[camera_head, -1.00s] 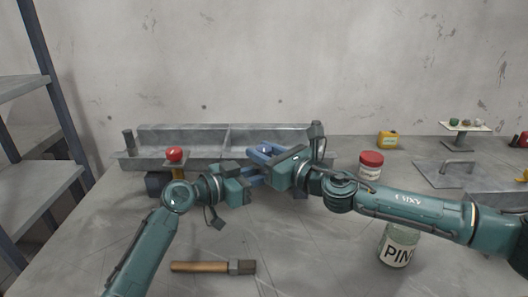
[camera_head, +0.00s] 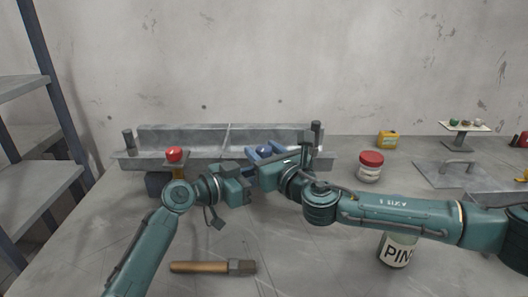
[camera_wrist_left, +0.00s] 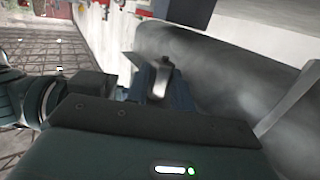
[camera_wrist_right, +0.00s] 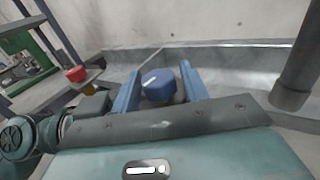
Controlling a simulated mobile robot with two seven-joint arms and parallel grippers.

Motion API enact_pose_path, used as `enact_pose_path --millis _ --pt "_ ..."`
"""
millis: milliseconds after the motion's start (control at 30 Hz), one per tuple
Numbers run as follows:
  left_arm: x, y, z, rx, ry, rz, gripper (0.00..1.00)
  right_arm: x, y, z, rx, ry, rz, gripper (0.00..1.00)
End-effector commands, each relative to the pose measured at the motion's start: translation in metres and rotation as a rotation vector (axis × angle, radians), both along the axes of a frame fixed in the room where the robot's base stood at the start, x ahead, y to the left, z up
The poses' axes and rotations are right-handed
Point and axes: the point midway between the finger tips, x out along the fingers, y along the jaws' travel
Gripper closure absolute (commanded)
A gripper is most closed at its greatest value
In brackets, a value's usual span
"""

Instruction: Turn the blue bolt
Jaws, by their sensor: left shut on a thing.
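The blue bolt (camera_head: 263,151) is at the front edge of the grey metal trough (camera_head: 180,137). In the right wrist view its faceted blue head (camera_wrist_right: 158,85) sits between the two blue fingers of my right gripper (camera_wrist_right: 160,88). Small gaps show beside the head, so this gripper is open around it. My left gripper (camera_head: 253,171) is just below and left of the bolt, close to the right gripper. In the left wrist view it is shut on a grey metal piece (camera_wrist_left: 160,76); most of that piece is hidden.
A red button (camera_head: 174,154) stands at the trough's front left. A wooden-handled hammer (camera_head: 205,267) lies in front. A red-lidded jar (camera_head: 370,167), a PIN-labelled can (camera_head: 397,249) and a yellow container (camera_head: 388,140) stand to the right. Dark posts rise at the trough's ends.

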Motion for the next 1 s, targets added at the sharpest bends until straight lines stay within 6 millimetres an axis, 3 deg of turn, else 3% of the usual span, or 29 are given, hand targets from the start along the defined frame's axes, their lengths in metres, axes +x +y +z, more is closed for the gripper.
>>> enact_pose_path --millis 100,467,1000 --pt "0.000 0.000 -0.002 0.002 0.004 -0.001 0.97 0.000 0.000 0.000 0.000 0.000 0.001 0.47" --pt "0.000 0.000 -0.002 0.002 0.004 -0.001 0.97 -0.009 -0.006 -0.001 0.000 0.001 0.001 0.47" --pt "0.000 0.000 -0.002 0.002 0.004 -0.001 0.97 -0.094 -0.055 -0.001 -0.001 0.002 0.000 0.47"
